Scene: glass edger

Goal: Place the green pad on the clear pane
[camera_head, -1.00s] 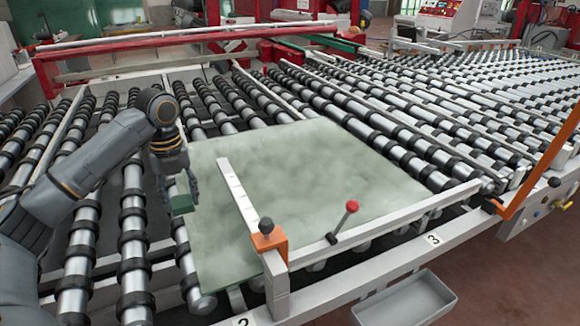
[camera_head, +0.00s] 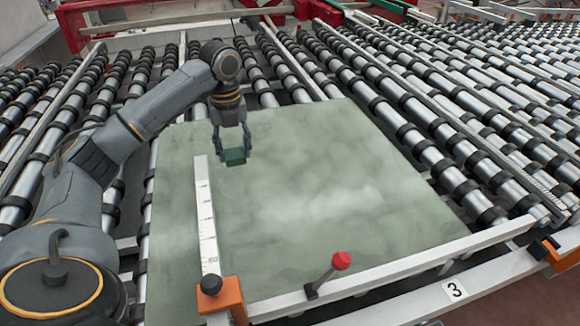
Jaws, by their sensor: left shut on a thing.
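The clear pane (camera_head: 330,190) is a large greenish, cloudy-looking sheet lying flat on the roller conveyor. The green pad (camera_head: 235,156) is a small dark green block. My left gripper (camera_head: 233,150) points down and is shut on the pad, with a finger on each side. The pad shows over the pane's far left part, just right of the ruler's upper end. I cannot tell whether the pad touches the pane or hangs a little above it. My right gripper is not in view.
A white ruler bar (camera_head: 207,215) crosses the pane's left part, ending at an orange block with a black knob (camera_head: 211,285). A red-knobbed lever (camera_head: 341,261) stands by the near rail (camera_head: 400,268). Rollers surround the pane. Its middle and right are clear.

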